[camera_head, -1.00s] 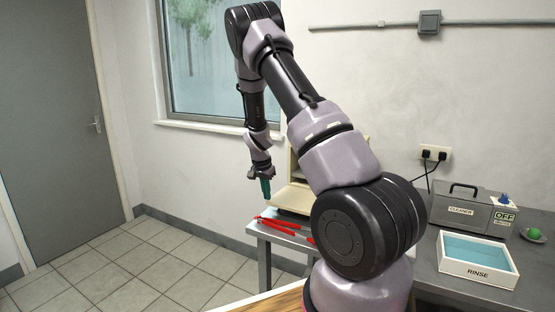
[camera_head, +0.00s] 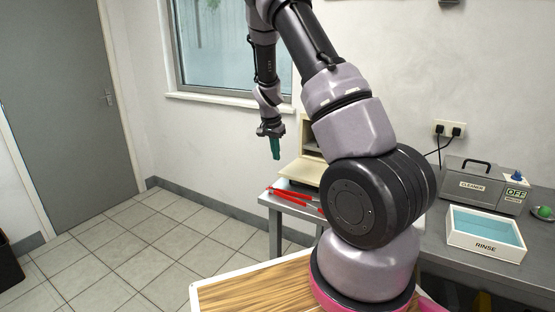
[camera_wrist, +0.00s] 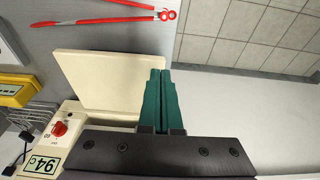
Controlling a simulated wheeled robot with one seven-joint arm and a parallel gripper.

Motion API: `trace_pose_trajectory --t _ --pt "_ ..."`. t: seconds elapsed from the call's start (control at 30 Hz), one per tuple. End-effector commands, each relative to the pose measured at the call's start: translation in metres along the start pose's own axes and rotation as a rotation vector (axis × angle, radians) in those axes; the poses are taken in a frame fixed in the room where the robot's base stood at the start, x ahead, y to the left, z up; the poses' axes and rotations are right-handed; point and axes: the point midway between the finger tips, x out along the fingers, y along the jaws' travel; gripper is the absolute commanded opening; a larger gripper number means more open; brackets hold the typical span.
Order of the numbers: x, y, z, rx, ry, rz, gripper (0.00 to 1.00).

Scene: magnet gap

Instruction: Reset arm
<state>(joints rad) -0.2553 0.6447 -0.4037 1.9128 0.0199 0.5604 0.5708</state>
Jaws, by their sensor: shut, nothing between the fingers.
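My gripper (camera_head: 275,150) hangs from my arm, fingers down, in front of the wall below the window in the head view. Its teal fingers are pressed together with nothing between them, as the wrist view also shows (camera_wrist: 160,80). In the head view it is up and left of a cream box (camera_head: 303,172) with an open flap, above the level of the grey table. In the wrist view the fingers overlap the edge of the cream flap (camera_wrist: 95,80); I cannot tell the exact gap. My upper arm hides part of the box and table.
Red-handled tongs (camera_head: 288,193) lie on the grey table (camera_head: 300,207). A white RINSE tray (camera_head: 484,246), a CLEANER box (camera_head: 484,188) and a green ball (camera_head: 544,212) are at right. The wrist view shows a red knob (camera_wrist: 59,129) and a yellow device (camera_wrist: 14,92).

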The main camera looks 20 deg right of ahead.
Motion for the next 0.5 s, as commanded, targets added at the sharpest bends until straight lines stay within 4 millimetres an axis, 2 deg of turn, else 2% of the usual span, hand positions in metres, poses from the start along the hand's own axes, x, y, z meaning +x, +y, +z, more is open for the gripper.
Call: trace_pose_trajectory --t 0.03,0.2,0.33,0.5 --pt "-0.013 -0.001 0.006 -0.002 0.002 -0.003 0.0" --pt "-0.042 0.0 0.024 -0.001 0.001 -0.002 0.0" --pt "-0.057 0.0 0.032 0.0 0.001 -0.001 0.0" --pt "-0.065 0.001 0.037 0.001 0.001 0.0 0.0"
